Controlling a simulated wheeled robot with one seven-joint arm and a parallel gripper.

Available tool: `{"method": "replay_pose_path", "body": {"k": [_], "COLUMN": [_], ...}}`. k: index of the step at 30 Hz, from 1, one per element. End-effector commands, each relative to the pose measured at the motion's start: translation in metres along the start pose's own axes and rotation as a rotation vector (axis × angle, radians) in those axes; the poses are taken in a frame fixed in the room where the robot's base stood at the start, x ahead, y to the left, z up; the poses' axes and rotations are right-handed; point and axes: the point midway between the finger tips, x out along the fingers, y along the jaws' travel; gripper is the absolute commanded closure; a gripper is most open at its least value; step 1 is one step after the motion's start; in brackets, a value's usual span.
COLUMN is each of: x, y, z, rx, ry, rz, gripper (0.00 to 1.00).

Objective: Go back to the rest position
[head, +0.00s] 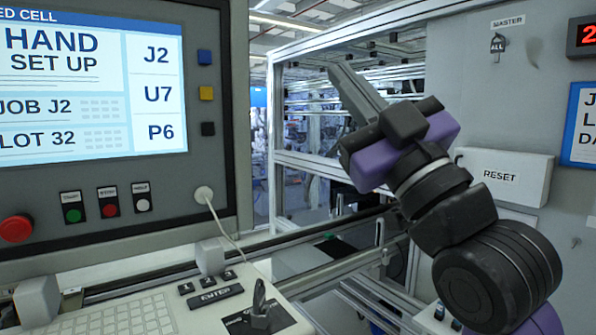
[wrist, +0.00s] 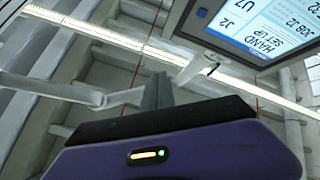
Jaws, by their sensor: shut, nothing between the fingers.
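My gripper (head: 352,92) is raised in the middle right of the head view, in front of the open frame of the line. Its grey fingers point up and to the left, pressed together, with nothing between them. In the wrist view the shut fingers (wrist: 158,92) stand above the purple gripper body, with ceiling beams behind. The gripper touches nothing that I can see.
A control panel with a lit screen (head: 85,85) fills the left, with a red button (head: 16,229) and a keyboard (head: 115,315) below. A white RESET box (head: 503,177) is on the right wall, behind my arm. An aluminium frame (head: 320,165) stands behind.

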Motion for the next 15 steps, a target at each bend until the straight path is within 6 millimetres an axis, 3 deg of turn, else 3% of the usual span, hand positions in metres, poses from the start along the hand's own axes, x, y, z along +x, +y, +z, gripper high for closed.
{"method": "replay_pose_path", "body": {"k": [1,6,15], "x": [-0.017,-0.073,-0.183], "y": [0.0,0.001,-0.012], "z": [0.015,0.055,0.112], "rx": [0.042,0.148,0.275], "ry": [-0.013,-0.043,-0.136], "rz": [0.03,0.131,0.285], "gripper": [1.0,1.0,1.0]}}
